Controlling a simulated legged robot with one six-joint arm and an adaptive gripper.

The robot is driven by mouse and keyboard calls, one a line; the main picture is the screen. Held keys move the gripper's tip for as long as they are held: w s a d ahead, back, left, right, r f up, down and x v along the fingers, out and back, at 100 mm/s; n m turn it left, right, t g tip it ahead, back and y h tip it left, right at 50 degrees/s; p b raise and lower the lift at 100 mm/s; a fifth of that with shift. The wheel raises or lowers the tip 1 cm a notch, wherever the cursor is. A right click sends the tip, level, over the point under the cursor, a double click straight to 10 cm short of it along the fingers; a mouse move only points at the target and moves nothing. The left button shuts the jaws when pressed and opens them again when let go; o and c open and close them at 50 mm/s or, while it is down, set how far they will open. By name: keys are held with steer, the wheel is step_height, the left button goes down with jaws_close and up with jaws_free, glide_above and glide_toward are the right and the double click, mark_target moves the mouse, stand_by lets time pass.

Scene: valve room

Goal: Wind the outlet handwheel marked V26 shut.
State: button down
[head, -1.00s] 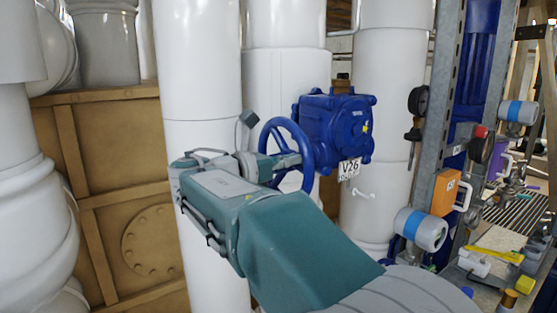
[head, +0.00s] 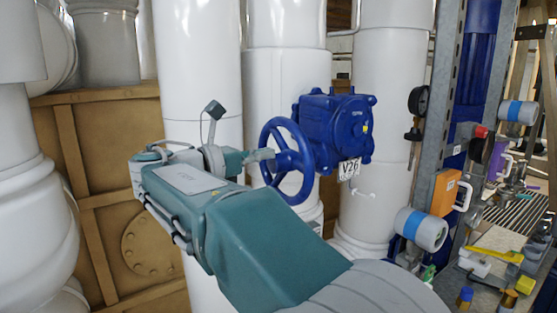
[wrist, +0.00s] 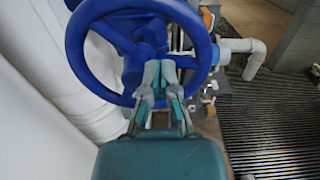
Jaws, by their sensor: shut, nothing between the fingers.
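The blue V26 handwheel (head: 305,183) is on a blue valve gearbox (head: 338,125), with a white V26 tag (head: 349,169) below the gearbox. In the wrist view the handwheel (wrist: 76,43) fills the upper left. My gripper (head: 268,154) is at the near left side of the wheel, its tips overlapping the rim and opening in the picture. In the wrist view my gripper (wrist: 160,68) has its grey fingertips close together in front of the lower part of the wheel, below the hub. It is shut and holds nothing. Whether the tips touch the wheel cannot be told.
White pipes (head: 198,60) stand behind and beside the valve. At right are a steel frame (head: 432,120), an orange box (head: 445,192) and a blue-banded white cylinder (head: 420,228). A bench (head: 500,240) there holds several small items. Grating floor (wrist: 270,120) shows right of the wheel.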

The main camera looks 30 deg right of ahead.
steer(key=a, duration=0.6)
steer(key=shift+s+a, duration=0.15)
steer(key=shift+a, duration=0.25)
steer(key=s+d+f+m+t+y, duration=0.1)
steer(key=s+d+f+m+y, duration=0.15)
steer(key=s+f+y, duration=0.35)
steer(key=s+d+f+m+t+y, duration=0.1)
steer(key=s+f+m+y, duration=0.15)
steer(key=f, duration=0.55)
steer(key=s+a+f+m+t+y, duration=0.3)
steer(key=s+a+f+m+y, duration=0.6)
steer(key=s+f+m, duration=0.2)
step_height(320, 180, down, 2)
steer(key=shift+a+f+m, duration=0.1)
steer(key=shift+a+m, duration=0.25)
steer(key=shift+m, duration=0.85)
